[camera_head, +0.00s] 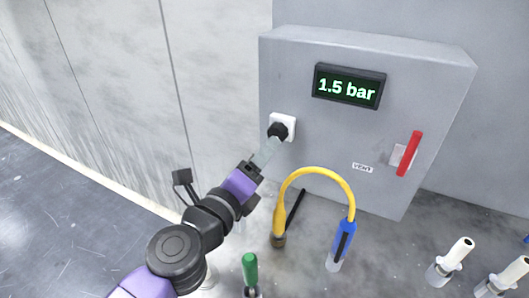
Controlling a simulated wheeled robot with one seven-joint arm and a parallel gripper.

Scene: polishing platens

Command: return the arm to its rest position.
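My arm reaches up from the bottom left towards the grey cabinet (300,75). My gripper (270,146) is at the front of the cabinet, at the black knob (278,130) on a white square plate (290,121). The grey fingers end at or just below the knob and overlap it in this view. I cannot tell whether they touch it or whether they are open or shut. No held object can be made out.
The cabinet has a display (349,87) reading 1.5 bar, a red lever (410,153) and a VENT label (362,168). A yellow hose (318,171) with a blue end (343,240) arches close right of my arm. A green handle (250,269) and white-topped fittings (452,258) stand below.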

